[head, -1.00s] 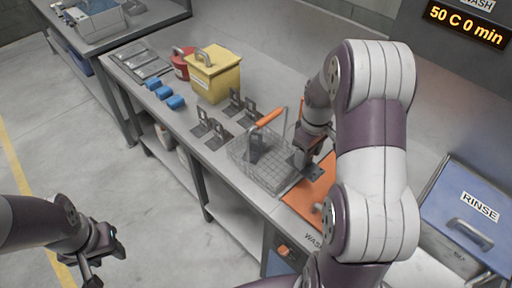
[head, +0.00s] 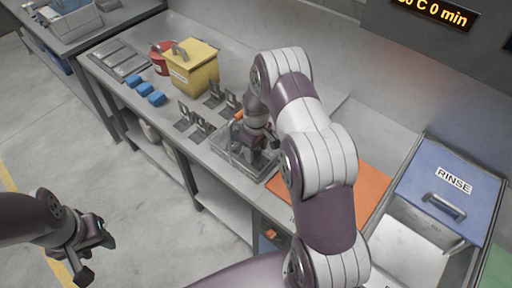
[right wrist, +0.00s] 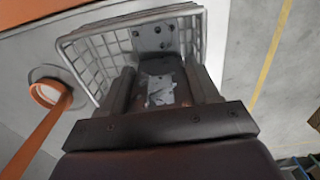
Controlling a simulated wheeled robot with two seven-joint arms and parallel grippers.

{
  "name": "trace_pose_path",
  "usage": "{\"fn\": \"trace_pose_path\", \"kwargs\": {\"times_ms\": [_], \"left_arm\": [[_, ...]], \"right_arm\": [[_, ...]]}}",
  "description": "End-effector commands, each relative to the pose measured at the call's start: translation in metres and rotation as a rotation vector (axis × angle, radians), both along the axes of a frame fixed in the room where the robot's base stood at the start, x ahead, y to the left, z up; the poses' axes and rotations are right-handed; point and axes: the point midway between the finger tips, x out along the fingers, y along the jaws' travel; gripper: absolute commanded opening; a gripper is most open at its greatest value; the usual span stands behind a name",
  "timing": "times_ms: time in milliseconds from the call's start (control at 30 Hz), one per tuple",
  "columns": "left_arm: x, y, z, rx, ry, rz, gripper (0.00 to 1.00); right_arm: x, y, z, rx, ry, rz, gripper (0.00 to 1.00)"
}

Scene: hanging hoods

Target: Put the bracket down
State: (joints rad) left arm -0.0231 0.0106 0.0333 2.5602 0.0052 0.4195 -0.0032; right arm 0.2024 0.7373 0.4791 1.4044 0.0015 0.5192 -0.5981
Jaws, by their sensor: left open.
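My right gripper (head: 254,140) reaches down into the wire basket (head: 226,150), which has an orange handle (head: 238,116). In the right wrist view, the basket's mesh (right wrist: 95,60) surrounds the far side of the fingers. A grey bracket plate with holes (right wrist: 152,37) shows beyond the fingertips, inside the basket. A grey piece lies between the two fingers, but I cannot tell if they grip it. My left gripper (head: 92,240) is open and empty, over the floor at the lower left, away from the counter.
Several brackets (head: 201,124) stand on the counter left of the basket. Behind them are a yellow box (head: 193,72), a red container (head: 158,62) and blue blocks (head: 145,90). An orange mat (head: 372,187) lies right of the basket, before the RINSE hood (head: 448,185).

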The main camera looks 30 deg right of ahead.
Motion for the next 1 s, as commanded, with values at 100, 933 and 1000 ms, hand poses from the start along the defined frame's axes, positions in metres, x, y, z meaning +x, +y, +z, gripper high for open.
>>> {"fn": "trace_pose_path", "kwargs": {"times_ms": [100, 933, 1000], "left_arm": [[0.000, 0.000, 0.000, 0.000, 0.000, 0.000, 0.44], [0.000, 0.000, -0.032, 0.000, 0.000, 0.000, 0.44], [0.000, 0.000, -0.032, 0.000, 0.000, 0.000, 0.44]], "right_arm": [[0.000, 0.000, 0.000, 0.000, 0.001, 0.000, 0.85], [-0.001, 0.000, 0.114, -0.001, -0.001, -0.001, 0.85], [-0.008, 0.007, 0.123, -0.001, -0.006, -0.017, 0.85]]}}
